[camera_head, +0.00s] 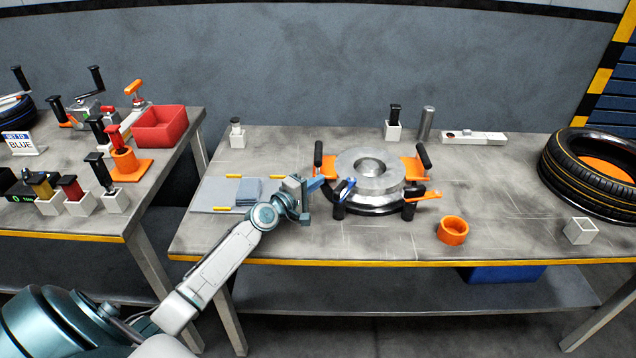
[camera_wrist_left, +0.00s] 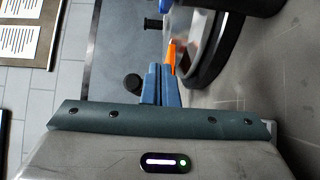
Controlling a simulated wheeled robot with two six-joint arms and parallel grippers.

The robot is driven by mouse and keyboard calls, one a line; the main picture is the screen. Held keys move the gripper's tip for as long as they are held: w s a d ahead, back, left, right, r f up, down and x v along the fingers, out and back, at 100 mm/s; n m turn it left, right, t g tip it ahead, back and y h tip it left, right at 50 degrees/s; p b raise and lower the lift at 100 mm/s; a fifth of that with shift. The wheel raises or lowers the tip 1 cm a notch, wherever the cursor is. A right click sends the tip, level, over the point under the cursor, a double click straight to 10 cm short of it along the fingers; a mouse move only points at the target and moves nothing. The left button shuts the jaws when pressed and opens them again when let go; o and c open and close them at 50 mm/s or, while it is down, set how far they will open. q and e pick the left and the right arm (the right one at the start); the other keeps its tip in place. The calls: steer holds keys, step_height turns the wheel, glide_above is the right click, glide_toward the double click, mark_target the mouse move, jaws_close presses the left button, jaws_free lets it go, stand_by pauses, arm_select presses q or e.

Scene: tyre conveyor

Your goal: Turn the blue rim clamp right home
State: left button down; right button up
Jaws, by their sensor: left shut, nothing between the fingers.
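The blue rim clamp (camera_head: 346,187) is a small blue lever on a black post at the front left of the wheel fixture. The silver rim (camera_head: 368,159) lies flat on this fixture, above a dark ring. My left gripper (camera_head: 318,184) is just left of the blue clamp, its fingers pointing right toward it. A small gap appears between them, though contact is hard to judge. My right gripper is not in view.
An orange clamp lever (camera_head: 424,196) is at the fixture's front right, and black-handled orange brackets (camera_head: 413,168) flank the rim. A tyre (camera_head: 590,175) lies at far right.

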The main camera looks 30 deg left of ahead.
arm_select(q)
steer(key=shift+s+d+r, duration=0.1)
steer(key=shift+s+d, duration=0.1)
steer(key=shift+s, duration=0.3)
steer(key=shift+s+d+r, duration=0.1)
steer(key=shift+s+d, duration=0.05)
steer(key=shift+s, duration=0.35)
steer(key=s, duration=0.2)
steer(key=s+a, duration=0.1)
steer(key=s, duration=0.2)
steer(key=shift+s, duration=0.8)
steer(key=shift+a, duration=0.1)
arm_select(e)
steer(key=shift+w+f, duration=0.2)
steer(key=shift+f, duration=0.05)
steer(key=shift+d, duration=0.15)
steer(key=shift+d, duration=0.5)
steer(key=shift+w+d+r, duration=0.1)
